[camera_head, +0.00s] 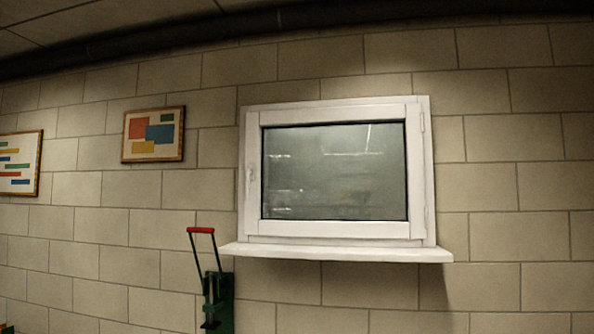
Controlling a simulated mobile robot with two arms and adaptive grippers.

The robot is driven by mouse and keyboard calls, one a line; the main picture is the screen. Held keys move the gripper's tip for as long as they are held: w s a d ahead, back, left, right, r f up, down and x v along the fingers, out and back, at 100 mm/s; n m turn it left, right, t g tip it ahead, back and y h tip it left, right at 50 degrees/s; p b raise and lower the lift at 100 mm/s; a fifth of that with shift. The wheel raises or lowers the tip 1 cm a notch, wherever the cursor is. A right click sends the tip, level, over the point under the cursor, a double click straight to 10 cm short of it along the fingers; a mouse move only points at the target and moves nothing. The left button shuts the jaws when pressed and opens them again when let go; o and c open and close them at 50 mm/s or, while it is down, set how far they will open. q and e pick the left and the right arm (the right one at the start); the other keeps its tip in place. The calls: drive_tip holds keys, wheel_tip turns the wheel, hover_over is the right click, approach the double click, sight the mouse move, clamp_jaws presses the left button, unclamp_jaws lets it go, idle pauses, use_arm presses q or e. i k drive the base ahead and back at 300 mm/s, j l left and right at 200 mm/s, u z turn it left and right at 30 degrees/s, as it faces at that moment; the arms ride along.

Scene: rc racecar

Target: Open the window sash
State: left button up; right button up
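A white window sash (330,230) sits shut in its white frame (430,170) on the block wall. Its pane is dark grey glass with faint reflections. A handle (252,174) seems to show on the left side of the sash, but it is small and blurred. Hinges (422,122) show on the right side. A white sill (336,252) juts out below the window. Neither of my grippers is in view.
A green device with a red handle (201,230) stands below and left of the sill. Two framed pictures hang on the wall at left, one with coloured blocks (152,135). A dark pipe (230,27) runs along the top. The space before the window looks clear.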

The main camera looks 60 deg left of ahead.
sight(415, 225)
drive_tip(key=j+u, duration=0.1)
drive_tip(key=u, duration=1.65)
